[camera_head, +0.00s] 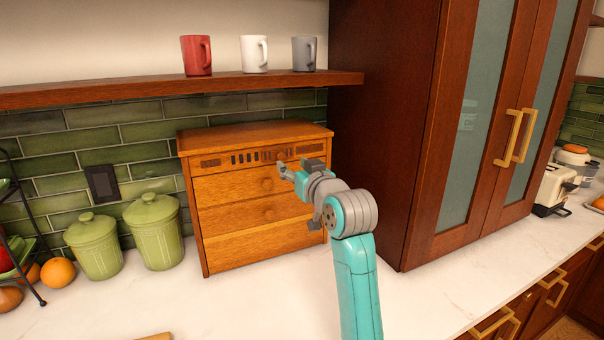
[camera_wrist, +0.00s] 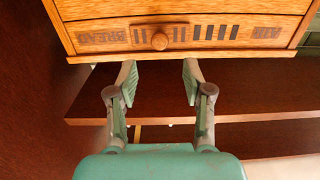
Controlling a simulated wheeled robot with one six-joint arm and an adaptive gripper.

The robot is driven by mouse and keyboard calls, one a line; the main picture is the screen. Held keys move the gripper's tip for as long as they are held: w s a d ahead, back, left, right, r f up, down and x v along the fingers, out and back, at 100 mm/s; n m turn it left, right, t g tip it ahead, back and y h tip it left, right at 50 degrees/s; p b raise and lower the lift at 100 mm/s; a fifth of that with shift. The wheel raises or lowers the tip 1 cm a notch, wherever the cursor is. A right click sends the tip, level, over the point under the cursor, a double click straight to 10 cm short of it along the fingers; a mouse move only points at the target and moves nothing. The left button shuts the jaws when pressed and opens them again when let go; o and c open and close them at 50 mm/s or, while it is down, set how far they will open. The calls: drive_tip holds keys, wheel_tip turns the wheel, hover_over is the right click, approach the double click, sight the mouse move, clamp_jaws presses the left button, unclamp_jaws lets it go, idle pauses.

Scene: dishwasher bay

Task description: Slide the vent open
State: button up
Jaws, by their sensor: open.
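A wooden bread box (camera_head: 262,245) with round-knobbed drawers stands on the counter. Its vent strip (camera_head: 245,157) runs along the top front, with dark slots left of centre. In the wrist view the vent appears upside down: a wooden slider with a round knob (camera_wrist: 159,40), dark slots (camera_wrist: 215,32) beside it, and the words BREAD and AIR at the ends. My gripper (camera_head: 297,168) is at the upper right of the box front. In the wrist view my gripper (camera_wrist: 159,77) is open and empty, its fingers spread either side of the knob's line. The knob appears apart from both fingers.
A wooden shelf (camera_head: 120,92) with red, white and grey mugs hangs above the box. A tall dark cabinet (camera_head: 385,130) stands close on the right. Two green canisters (camera_head: 95,247) (camera_head: 155,232) stand left. The counter (camera_head: 260,300) in front is mostly clear.

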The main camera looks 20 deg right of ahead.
drive_tip(key=shift+s, duration=2.2)
